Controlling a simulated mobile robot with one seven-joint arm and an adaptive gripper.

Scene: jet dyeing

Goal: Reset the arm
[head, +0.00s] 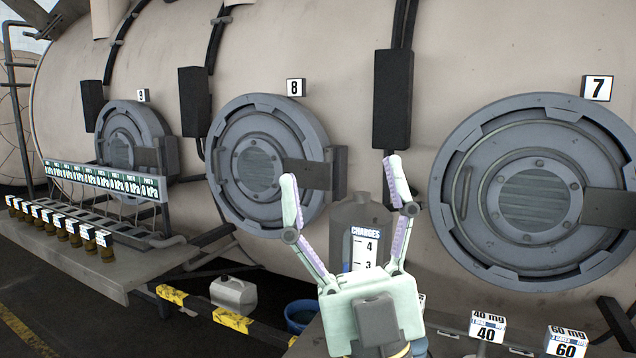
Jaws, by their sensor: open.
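My gripper (345,200) is in the lower middle of the head view, pale green and white, with its two fingers spread wide and pointing up. Nothing is between the fingertips. Behind the gap stands a grey bottle-shaped container (359,213) with a "CHARGES" scale showing 4 and 3. My gripper hides its lower part, and I cannot tell the distance between them.
Round hatches numbered 9 (121,150), 8 (258,165) and 7 (527,200) line the large beige tank (300,60). A shelf (75,258) at left holds several brown jars. Boxes marked 40 (487,327) and 60 (566,342) stand at lower right. A white jerrycan (233,295) and blue bucket (299,316) stand low.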

